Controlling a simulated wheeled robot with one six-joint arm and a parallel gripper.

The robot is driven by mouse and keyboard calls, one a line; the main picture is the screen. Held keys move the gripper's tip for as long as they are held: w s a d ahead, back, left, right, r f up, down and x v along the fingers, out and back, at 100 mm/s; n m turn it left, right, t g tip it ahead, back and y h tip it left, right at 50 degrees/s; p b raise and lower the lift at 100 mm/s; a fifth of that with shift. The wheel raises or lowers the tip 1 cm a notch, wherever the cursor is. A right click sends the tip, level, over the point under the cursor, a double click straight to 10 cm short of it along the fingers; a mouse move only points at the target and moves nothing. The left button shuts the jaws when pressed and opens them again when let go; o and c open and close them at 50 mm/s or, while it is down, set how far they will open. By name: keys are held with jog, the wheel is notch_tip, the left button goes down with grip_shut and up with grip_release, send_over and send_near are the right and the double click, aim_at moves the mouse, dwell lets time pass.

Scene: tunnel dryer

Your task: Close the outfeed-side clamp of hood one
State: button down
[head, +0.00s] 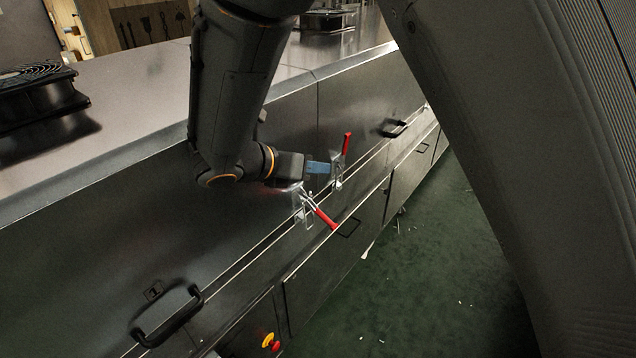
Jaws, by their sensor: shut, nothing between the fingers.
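Two toggle clamps with red handles sit along the seam between the hoods and the lower body. The nearer clamp (302,207) has its red handle (325,218) slanting outward and down to the right. The farther clamp (337,178) has its handle (347,144) standing nearly upright. The nearer hood (90,250) carries a plate that looks like a 1. My gripper (320,168) has blue fingers and is shut and empty. In the picture it is above the nearer clamp and just left of the farther one. I cannot tell whether it touches either clamp.
A black handle (167,315) is on the near hood, and another handle (394,128) is farther along. Red and yellow buttons (270,341) are at the bottom. A black fan unit (40,95) stands on top. The green floor (430,260) on the right has small scattered scraps.

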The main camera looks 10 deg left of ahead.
jog(key=s+d+f+m+g+y, duration=0.1)
jog(key=s+d+m+g+y, duration=0.1)
jog(key=s+d+m, duration=0.3)
jog(key=s+d+f+m+g+y, duration=0.2)
jog(key=s+d+m, duration=0.4)
jog(key=d+m, duration=0.8)
jog(key=s+d+f+m+g+y, duration=0.2)
jog(key=s+d+m+g+y, duration=0.1)
jog(key=d+m, duration=0.6)
jog(key=s+m+g, duration=0.1)
jog(key=s+m, duration=0.1)
jog(key=m, duration=0.1)
jog(key=shift+s+d+g, duration=0.25)
jog(key=shift+s+g, duration=0.1)
jog(key=shift+g, duration=0.05)
jog(key=c, duration=2.3)
grip_release()
jog(key=shift+d+m+y, duration=0.15)
jog(key=shift+m+y, duration=0.15)
jog(key=shift+m, duration=0.1)
jog(key=o, duration=0.4)
jog(key=shift+s, duration=0.1)
jog(key=shift+o, duration=0.5)
jog(key=shift+d, duration=0.1)
